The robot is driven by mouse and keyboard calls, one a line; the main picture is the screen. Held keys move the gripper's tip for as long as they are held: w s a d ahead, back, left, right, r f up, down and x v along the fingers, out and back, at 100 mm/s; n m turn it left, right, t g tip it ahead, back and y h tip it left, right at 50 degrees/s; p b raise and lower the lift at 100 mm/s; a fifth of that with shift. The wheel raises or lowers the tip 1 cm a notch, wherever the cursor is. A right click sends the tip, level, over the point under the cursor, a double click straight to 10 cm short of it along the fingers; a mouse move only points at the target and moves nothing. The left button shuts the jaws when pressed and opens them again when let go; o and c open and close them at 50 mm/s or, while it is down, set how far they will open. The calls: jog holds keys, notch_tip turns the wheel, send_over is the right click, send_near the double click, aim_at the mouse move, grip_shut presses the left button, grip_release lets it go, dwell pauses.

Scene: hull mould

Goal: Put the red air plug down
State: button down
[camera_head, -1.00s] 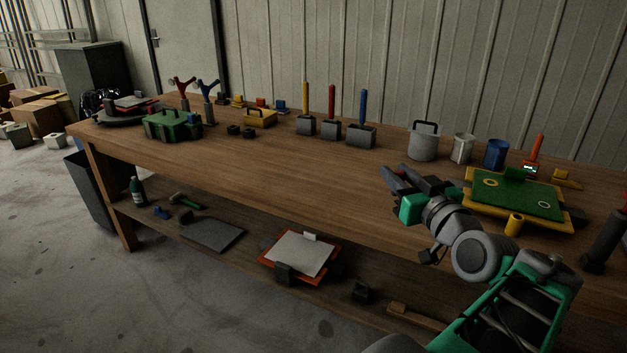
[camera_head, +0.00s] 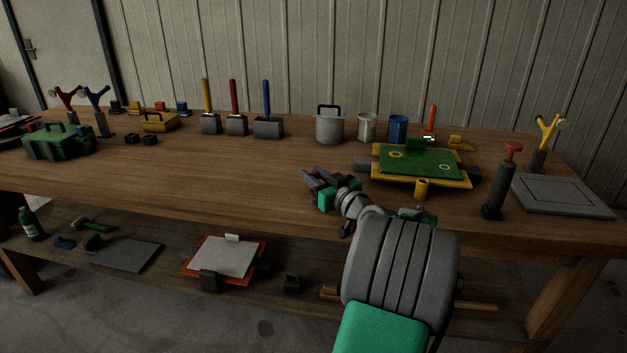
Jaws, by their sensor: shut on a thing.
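My gripper (camera_head: 320,184) is above the front part of the wooden workbench (camera_head: 240,178), left of the green board. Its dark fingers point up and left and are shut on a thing. The held thing is hidden by the fingers and wrist or too small to make out, so I see no red on it. No red air plug shows clearly elsewhere on the bench.
A green board in a yellow frame (camera_head: 421,163) lies right of my gripper. A grey pot (camera_head: 330,126), a white mug (camera_head: 367,128) and a blue mug (camera_head: 397,129) stand behind. A dark red-topped cylinder (camera_head: 498,188) stands right. Bench left of my gripper is clear.

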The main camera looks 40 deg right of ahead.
jog(key=shift+f, duration=0.15)
jog(key=shift+f, duration=0.15)
jog(key=c, duration=1.1)
grip_release()
jog(key=shift+c, duration=0.2)
jog(key=shift+r+p, duration=0.3)
jog(key=shift+r, duration=0.05)
jog(key=s, duration=0.4)
jog(key=s+a, duration=0.1)
jog(key=s, duration=0.7)
jog(key=shift+a+f, duration=0.15)
jog(key=shift+a, duration=0.2)
